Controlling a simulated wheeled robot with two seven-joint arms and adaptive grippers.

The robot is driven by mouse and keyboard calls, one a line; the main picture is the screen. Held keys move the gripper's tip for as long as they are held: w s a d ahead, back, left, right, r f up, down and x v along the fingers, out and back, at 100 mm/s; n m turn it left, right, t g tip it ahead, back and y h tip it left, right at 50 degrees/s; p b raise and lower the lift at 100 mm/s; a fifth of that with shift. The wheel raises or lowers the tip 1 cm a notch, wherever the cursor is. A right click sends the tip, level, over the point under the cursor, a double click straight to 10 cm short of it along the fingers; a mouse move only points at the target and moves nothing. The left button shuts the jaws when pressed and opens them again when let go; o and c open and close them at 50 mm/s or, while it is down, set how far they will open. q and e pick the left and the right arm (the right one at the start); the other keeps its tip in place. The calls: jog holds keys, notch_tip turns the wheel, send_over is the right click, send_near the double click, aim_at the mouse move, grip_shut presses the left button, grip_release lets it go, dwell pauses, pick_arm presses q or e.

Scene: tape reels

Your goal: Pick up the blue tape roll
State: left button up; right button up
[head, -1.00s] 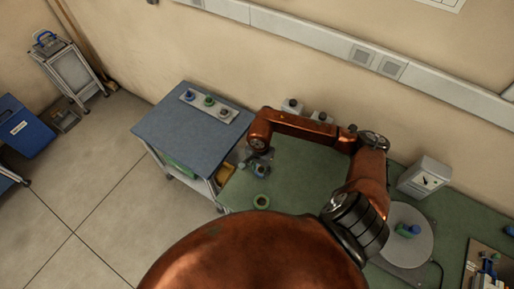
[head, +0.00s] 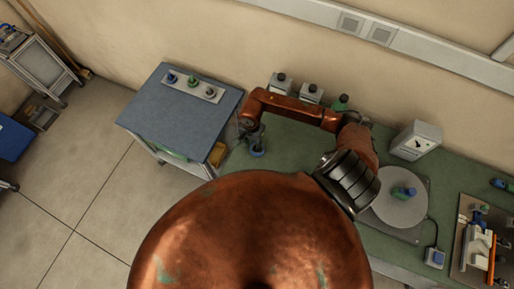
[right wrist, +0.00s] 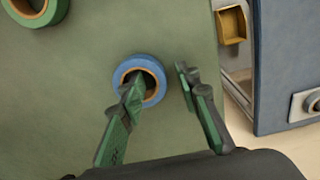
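The blue tape roll (right wrist: 120,75) lies flat on the green worktop (right wrist: 70,90) in the right wrist view. It also shows as a small blue ring in the head view (head: 258,153), just below my right gripper (head: 254,138). My right gripper (right wrist: 158,80) is open. In the wrist view one finger covers part of the roll's hole, and the other finger is just outside its right side with a gap. I cannot tell whether the first finger is inside the hole or above it. My left gripper is not in view.
A green tape roll (right wrist: 60,8) lies at the wrist view's upper left. Grey boxes (head: 310,93) stand at the back.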

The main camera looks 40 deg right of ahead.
jog(key=shift+f, duration=0.15)
jog(key=shift+c, duration=0.2)
grip_shut()
jog(key=shift+r, duration=0.2)
